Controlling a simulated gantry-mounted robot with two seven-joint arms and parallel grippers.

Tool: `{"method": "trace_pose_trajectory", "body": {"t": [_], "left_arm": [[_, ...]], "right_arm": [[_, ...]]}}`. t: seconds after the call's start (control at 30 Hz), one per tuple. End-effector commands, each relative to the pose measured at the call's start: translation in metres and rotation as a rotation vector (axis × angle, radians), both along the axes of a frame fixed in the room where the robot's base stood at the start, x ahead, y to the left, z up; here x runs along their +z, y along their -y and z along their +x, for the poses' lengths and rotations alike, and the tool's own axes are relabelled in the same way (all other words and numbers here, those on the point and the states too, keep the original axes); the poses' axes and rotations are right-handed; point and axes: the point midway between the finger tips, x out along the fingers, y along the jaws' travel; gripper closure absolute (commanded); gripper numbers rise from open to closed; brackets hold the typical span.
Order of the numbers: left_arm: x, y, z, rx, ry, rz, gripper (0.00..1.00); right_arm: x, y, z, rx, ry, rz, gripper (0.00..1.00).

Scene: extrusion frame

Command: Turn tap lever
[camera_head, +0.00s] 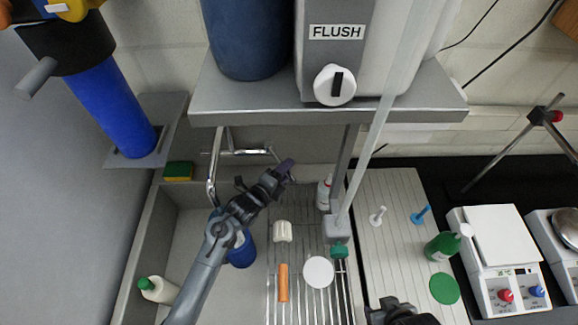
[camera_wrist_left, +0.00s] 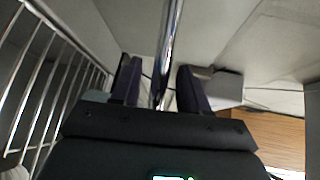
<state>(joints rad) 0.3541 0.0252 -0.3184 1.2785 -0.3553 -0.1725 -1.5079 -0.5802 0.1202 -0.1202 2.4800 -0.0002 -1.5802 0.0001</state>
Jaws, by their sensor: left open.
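The chrome tap (camera_head: 213,165) stands at the back of the sink, with a curved spout on the left and a horizontal body. Its lever (camera_head: 273,154) is a short chrome piece at the right end, close to my left gripper. My left gripper (camera_head: 284,168) is just right of and below that end, its dark fingertips pointing to the back wall. In the left wrist view the two fingers (camera_wrist_left: 160,85) are apart, with a chrome bar (camera_wrist_left: 169,45) showing between them; contact cannot be told. My right gripper (camera_head: 400,314) shows only partly at the bottom edge.
A grey shelf (camera_head: 260,112) with the FLUSH tank (camera_head: 350,60) overhangs the tap. A wire rack (camera_head: 300,285) holds a white cup, an orange stick and a white disc. A blue container (camera_head: 241,250) is under my left arm. A sponge (camera_head: 178,171) lies at the back left.

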Motion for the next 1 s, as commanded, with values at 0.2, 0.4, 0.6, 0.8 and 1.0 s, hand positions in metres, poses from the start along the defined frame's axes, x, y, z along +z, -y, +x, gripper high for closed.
{"method": "trace_pose_trajectory", "body": {"t": [0.2,0.4,0.6,0.8,1.0], "left_arm": [[-0.003,0.010,0.014,0.000,-0.001,0.000,0.56],[-0.004,0.013,0.018,0.000,0.001,0.001,0.56],[-0.004,0.013,0.018,0.000,0.001,0.001,0.56],[-0.004,0.013,0.018,0.000,0.000,0.000,0.82],[-0.004,0.013,0.018,0.000,0.000,0.000,1.00]], "right_arm": [[0.000,0.000,0.000,0.000,-0.001,0.000,0.56],[-0.001,0.000,0.000,0.001,-0.001,0.000,0.56],[-0.001,0.000,0.000,0.001,-0.001,0.000,0.56],[-0.001,0.000,0.000,0.000,-0.001,0.000,0.56],[-0.001,0.000,0.000,0.000,-0.001,0.000,0.56]]}}
